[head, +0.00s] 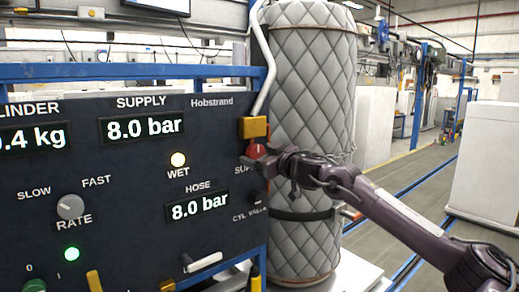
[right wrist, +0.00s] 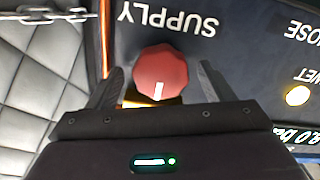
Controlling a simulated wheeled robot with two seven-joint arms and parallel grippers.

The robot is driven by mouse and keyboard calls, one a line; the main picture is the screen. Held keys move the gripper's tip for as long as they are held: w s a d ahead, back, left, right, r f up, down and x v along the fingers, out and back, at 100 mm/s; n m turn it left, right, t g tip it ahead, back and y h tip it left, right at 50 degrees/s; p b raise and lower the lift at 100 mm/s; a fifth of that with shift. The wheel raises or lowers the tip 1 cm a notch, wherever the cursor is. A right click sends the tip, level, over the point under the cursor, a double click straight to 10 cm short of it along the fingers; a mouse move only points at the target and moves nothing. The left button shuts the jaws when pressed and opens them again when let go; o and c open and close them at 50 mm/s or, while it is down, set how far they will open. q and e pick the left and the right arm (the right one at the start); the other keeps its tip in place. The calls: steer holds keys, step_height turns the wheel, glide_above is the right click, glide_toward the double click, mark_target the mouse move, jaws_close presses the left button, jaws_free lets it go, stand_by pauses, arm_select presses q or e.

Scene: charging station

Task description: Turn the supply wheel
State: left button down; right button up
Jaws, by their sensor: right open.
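The supply wheel (head: 257,151) is a small red knob at the right edge of the dark panel, below a yellow block, partly hidden by my gripper. In the right wrist view the wheel (right wrist: 161,78) is a red faceted knob with a white mark on its rim, on the side towards my gripper. My right gripper (head: 258,168) is open at the wheel. Its two fingers stand on either side of the wheel, with a visible gap on each side. The SUPPLY label shows upside down beyond the wheel. My left gripper is not in view.
The dark panel (head: 110,180) carries the supply display (head: 142,127) and hose display (head: 197,206), both reading 8.0 bar. The WET lamp (head: 178,160) glows, and a grey RATE knob (head: 70,207) sits lower left. A quilted grey cylinder (head: 310,90) stands close behind my right gripper.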

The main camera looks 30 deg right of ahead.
steer(key=shift+w, duration=0.1)
steer(key=c, duration=1)
